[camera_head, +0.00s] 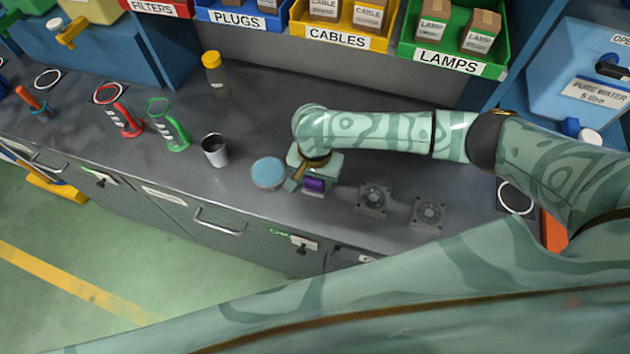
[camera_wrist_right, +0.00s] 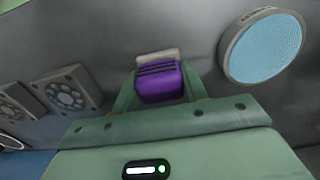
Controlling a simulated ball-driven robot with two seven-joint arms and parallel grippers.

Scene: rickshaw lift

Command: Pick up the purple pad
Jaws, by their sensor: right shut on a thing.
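The purple pad (camera_head: 313,185) is at my right gripper (camera_head: 308,188), over the grey counter near its front edge. In the right wrist view the purple pad (camera_wrist_right: 160,84) sits between the two fingers of my right gripper (camera_wrist_right: 158,92), which is shut on it. A pale grey block edge (camera_wrist_right: 157,54) shows just beyond the pad. I cannot tell whether the pad touches the counter. My left gripper is not in view.
A round blue-topped disc (camera_head: 268,172) stands close left of the right gripper. Two grey fans (camera_head: 372,198) lie to the right. A metal cup (camera_head: 215,150), a yellow-capped bottle (camera_head: 214,74) and red and green handled tools stand farther left. Labelled bins (camera_head: 455,62) line the back.

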